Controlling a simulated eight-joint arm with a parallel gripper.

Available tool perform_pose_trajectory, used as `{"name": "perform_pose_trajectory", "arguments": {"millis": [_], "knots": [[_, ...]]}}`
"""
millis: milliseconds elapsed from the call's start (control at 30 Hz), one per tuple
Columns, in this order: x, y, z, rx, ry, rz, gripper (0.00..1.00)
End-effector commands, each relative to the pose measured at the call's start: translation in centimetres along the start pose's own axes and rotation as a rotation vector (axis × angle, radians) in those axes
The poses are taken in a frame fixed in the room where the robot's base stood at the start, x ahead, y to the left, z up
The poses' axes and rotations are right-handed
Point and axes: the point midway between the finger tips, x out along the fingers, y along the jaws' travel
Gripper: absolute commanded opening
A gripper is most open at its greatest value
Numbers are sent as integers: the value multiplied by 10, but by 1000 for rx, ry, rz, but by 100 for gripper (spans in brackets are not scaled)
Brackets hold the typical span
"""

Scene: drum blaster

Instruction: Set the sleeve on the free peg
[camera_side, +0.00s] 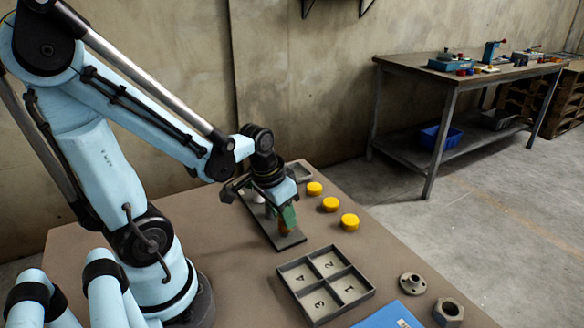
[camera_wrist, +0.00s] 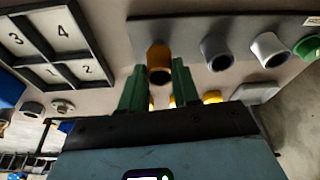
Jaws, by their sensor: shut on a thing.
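My gripper (camera_wrist: 160,75) has two green fingers, shut on an orange sleeve (camera_wrist: 160,57) that sits between them in the wrist view. In the side view the gripper (camera_side: 287,222) points down over the near end of a dark grey board (camera_side: 288,241). The orange sleeve (camera_side: 285,229) shows low between the fingers, close to the board. On the board in the wrist view stand a grey cylinder (camera_wrist: 215,52), a pale grey cylinder (camera_wrist: 269,49) and a green one (camera_wrist: 307,47) at the right. I cannot tell whether the sleeve is around a peg.
A tray with numbered compartments (camera_side: 325,285) lies in front of the board. Several yellow discs (camera_side: 330,204) stand to its right. A flanged part (camera_side: 412,283), a hex nut (camera_side: 448,311) and a blue item (camera_side: 390,316) lie near the front right edge.

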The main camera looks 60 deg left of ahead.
Motion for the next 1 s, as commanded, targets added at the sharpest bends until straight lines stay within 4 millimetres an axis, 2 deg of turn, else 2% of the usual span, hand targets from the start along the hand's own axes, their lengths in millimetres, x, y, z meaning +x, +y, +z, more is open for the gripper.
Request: {"name": "perform_pose_trajectory", "arguments": {"millis": [1000], "knots": [[7,0,2,0,0,0,0]]}}
